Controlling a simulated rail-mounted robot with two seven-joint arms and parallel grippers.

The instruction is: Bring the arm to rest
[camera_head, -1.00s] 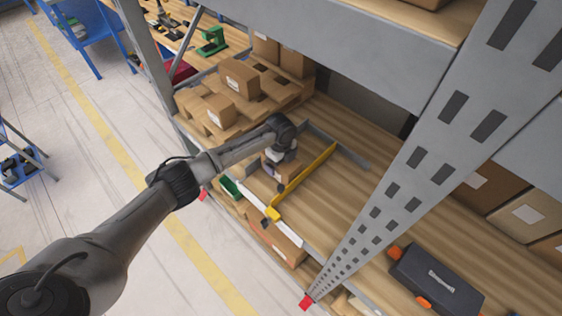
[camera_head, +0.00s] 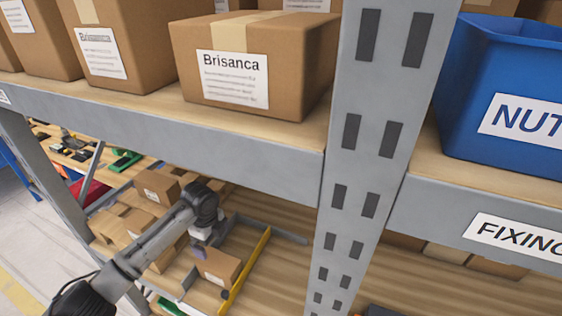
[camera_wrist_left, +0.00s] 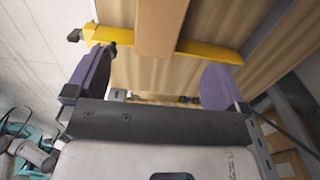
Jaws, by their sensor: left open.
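My left arm reaches into the lower shelf bay in the head view. In the left wrist view the two purple-grey fingers (camera_wrist_left: 156,84) stand wide apart with nothing gripped. The box (camera_wrist_left: 160,25) shows ahead of them, in front of the yellow bar (camera_wrist_left: 198,50). My right gripper is in neither view.
A grey perforated upright (camera_head: 340,190) stands right of the arm. The upper shelf beam (camera_head: 200,125) runs above it, carrying cardboard boxes (camera_head: 245,65) and a blue bin (camera_head: 500,80). More boxes (camera_head: 158,188) stack left of the gripper.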

